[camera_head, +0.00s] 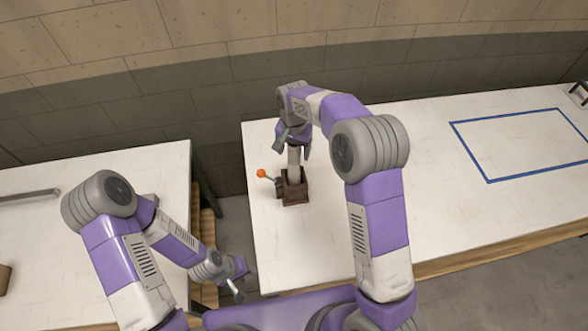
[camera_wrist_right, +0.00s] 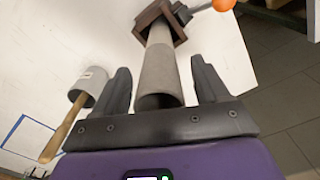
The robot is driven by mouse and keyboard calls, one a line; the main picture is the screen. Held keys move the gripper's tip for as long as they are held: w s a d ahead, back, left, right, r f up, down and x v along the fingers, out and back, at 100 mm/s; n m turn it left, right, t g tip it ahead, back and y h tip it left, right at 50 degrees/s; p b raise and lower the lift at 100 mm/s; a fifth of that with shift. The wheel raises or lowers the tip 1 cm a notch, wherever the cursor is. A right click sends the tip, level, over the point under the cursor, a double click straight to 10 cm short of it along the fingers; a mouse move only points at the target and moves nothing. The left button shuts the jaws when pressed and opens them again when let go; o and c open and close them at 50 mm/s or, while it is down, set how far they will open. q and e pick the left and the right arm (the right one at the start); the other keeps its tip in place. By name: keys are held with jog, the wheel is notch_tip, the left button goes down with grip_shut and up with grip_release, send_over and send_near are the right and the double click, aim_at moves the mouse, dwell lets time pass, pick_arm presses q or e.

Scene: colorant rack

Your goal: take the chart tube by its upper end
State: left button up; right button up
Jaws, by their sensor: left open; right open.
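The chart tube (camera_head: 294,160) is a grey hollow cylinder standing upright in a dark brown square holder (camera_head: 295,190) on the right-hand table. In the right wrist view the tube (camera_wrist_right: 158,68) runs between the fingers of my right gripper (camera_wrist_right: 161,66), its open upper end toward the palm. The fingers are open, with a gap on both sides of the tube. In the head view my right gripper (camera_head: 296,138) is around the tube's upper part and hides its top. My left gripper (camera_head: 238,290) is open and empty, low near the gap between the tables.
An orange ball (camera_head: 261,173) on a grey lever sticks out beside the holder. A grey cup (camera_wrist_right: 90,86) with a wooden handle lies near the right gripper. A blue rectangle (camera_head: 487,181) marks clear table at the right. A grey bar (camera_head: 30,195) lies on the left table.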

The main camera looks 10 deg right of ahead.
jog(key=shift+s, duration=0.1)
jog(key=shift+c, duration=0.6)
grip_shut()
jog(key=shift+r, duration=0.1)
